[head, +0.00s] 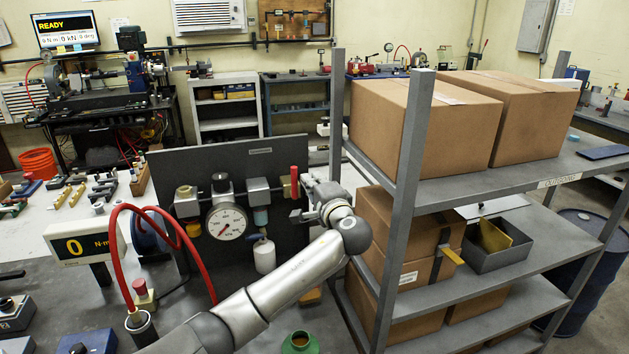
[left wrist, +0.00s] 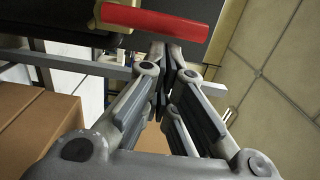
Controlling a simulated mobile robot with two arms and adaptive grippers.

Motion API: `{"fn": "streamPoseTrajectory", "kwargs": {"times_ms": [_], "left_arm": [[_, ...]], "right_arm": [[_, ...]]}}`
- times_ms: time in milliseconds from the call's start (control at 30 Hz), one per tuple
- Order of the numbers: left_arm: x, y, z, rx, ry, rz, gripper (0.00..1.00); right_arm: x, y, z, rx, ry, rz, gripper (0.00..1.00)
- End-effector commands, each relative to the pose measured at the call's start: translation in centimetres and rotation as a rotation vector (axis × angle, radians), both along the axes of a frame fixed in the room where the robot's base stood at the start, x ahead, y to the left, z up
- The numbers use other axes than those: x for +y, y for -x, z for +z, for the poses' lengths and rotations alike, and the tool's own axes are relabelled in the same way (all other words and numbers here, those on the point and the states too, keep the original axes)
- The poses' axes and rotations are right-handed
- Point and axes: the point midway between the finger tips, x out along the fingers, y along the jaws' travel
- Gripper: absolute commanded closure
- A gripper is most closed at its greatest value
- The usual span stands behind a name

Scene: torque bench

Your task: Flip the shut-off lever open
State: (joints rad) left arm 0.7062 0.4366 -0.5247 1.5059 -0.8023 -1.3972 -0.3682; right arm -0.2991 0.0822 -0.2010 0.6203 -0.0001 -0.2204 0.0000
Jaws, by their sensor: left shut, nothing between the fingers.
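The shut-off lever (head: 294,182) is a red handle at the right end of the pipework on a dark upright panel (head: 285,158). It stands upright, across the line of the pipe. In the left wrist view the red lever (left wrist: 155,22) lies across the top, just beyond the fingertips. My left gripper (head: 305,183) is just right of the lever, its fingers partly hidden by my wrist. In the left wrist view its fingertips (left wrist: 166,50) are together with nothing between them. I cannot tell whether they touch the lever. My right gripper is not in view.
A round gauge (head: 227,221) and a white canister (head: 264,256) are on the panel. A grey shelf post (head: 402,210) and boxes (head: 423,125) stand close on the right of my left arm. A red hose (head: 196,255) loops at the left.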

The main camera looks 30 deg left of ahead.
Motion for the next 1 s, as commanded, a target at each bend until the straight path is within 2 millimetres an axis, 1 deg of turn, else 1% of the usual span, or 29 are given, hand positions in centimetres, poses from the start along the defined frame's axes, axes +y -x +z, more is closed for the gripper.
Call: {"fn": "streamPoseTrajectory", "kwargs": {"times_ms": [767, 1000], "left_arm": [[0.4, 0.5, 0.3, -0.090, 0.078, 0.002, 1.00], [0.8, 0.9, 0.3, -0.157, 0.135, 0.001, 1.00]], "right_arm": [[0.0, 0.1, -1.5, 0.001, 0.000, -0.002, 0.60], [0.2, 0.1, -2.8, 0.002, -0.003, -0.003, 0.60]]}}
